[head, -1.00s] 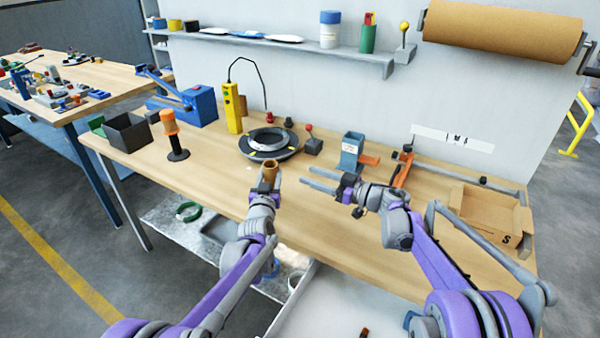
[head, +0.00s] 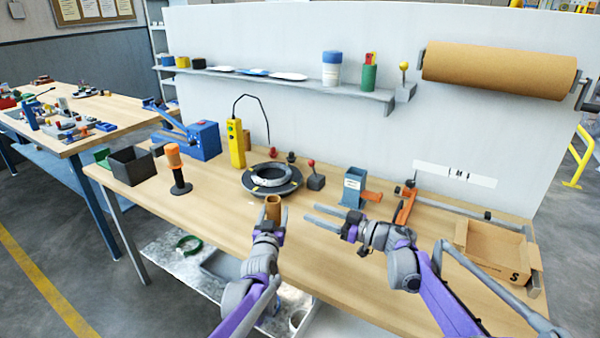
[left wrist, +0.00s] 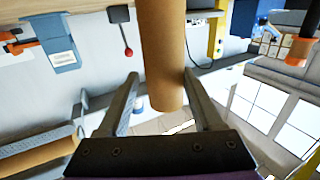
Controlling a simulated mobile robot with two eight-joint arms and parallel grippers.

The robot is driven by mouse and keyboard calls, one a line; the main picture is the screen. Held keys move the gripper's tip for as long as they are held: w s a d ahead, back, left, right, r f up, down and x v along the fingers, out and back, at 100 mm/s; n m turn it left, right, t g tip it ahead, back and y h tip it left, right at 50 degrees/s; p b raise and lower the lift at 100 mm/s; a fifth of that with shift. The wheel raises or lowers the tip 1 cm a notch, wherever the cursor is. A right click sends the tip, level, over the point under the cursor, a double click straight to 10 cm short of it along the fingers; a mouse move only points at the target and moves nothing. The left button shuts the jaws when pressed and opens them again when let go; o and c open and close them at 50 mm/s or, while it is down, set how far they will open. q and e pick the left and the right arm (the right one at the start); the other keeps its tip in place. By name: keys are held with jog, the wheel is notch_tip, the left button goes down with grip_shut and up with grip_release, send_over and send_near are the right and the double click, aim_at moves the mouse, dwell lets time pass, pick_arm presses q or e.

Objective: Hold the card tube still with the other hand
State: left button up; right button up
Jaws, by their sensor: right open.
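The brown card tube (head: 273,207) stands upright near the front edge of the workbench. In the left wrist view the tube (left wrist: 163,50) runs between the two fingertips (left wrist: 160,78), with one end showing. My right gripper (head: 312,213) is open and empty, to the right of the tube and apart from it, with its fingers pointing left. The lower part of the tube is hidden behind my left gripper in the head view.
An orange-topped stand (head: 176,168) is to the left. A blue dispenser (head: 353,187) and an open cardboard box (head: 490,246) are to the right.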

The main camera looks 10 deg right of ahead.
pick_arm(q)
jog(key=shift+o, duration=1.1)
jog(key=shift+r, duration=0.1)
jog(key=shift+a, duration=0.1)
